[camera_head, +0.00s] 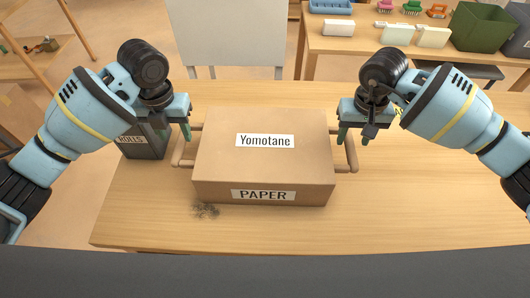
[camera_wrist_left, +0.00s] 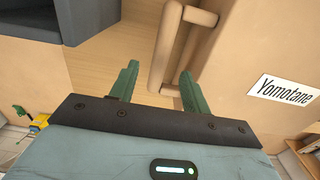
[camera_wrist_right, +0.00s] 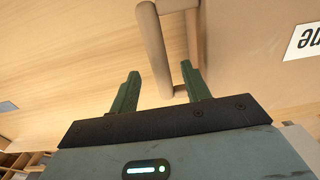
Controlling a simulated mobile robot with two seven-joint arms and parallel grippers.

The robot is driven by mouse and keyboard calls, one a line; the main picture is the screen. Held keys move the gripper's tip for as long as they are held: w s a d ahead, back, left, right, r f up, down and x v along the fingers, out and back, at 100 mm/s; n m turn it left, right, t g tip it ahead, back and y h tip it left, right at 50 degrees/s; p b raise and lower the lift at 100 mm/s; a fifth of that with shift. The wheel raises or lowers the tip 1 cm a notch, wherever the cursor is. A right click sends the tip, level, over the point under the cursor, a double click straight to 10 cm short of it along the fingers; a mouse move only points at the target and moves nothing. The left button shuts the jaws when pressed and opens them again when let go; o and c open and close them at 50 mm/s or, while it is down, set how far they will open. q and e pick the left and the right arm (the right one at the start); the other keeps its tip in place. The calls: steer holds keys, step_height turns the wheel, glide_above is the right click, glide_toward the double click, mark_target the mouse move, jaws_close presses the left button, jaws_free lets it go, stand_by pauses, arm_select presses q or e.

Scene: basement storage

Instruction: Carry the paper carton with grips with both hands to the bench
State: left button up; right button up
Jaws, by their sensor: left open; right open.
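The paper carton (camera_head: 264,163) is a closed brown box with a "Yomotane" label on top and a "PAPER" label on its front. It rests on a wooden table, with a bar grip on each side. My left gripper (camera_head: 176,132) is open above the carton's left grip (camera_head: 183,158). In the left wrist view the grip (camera_wrist_left: 172,60) shows between and beyond the fingers (camera_wrist_left: 156,85). My right gripper (camera_head: 354,134) is open above the right grip (camera_head: 349,158). In the right wrist view that grip (camera_wrist_right: 158,50) lies between and beyond the fingers (camera_wrist_right: 161,90).
The wooden table (camera_head: 430,200) is clear to the right. A dark grey bin (camera_head: 142,145) stands close on the left, behind my left gripper. A dark smudge (camera_head: 205,210) lies before the carton. Behind are a white board (camera_head: 225,35) and another table (camera_head: 350,45) with boxes and a green bin (camera_head: 482,27).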

mark_target(179, 144)
arm_select(q)
steer(key=shift+f, duration=3.55)
arm_select(e)
steer(key=shift+f, duration=3.5)
arm_select(q)
jaws_close()
arm_select(e)
jaws_close()
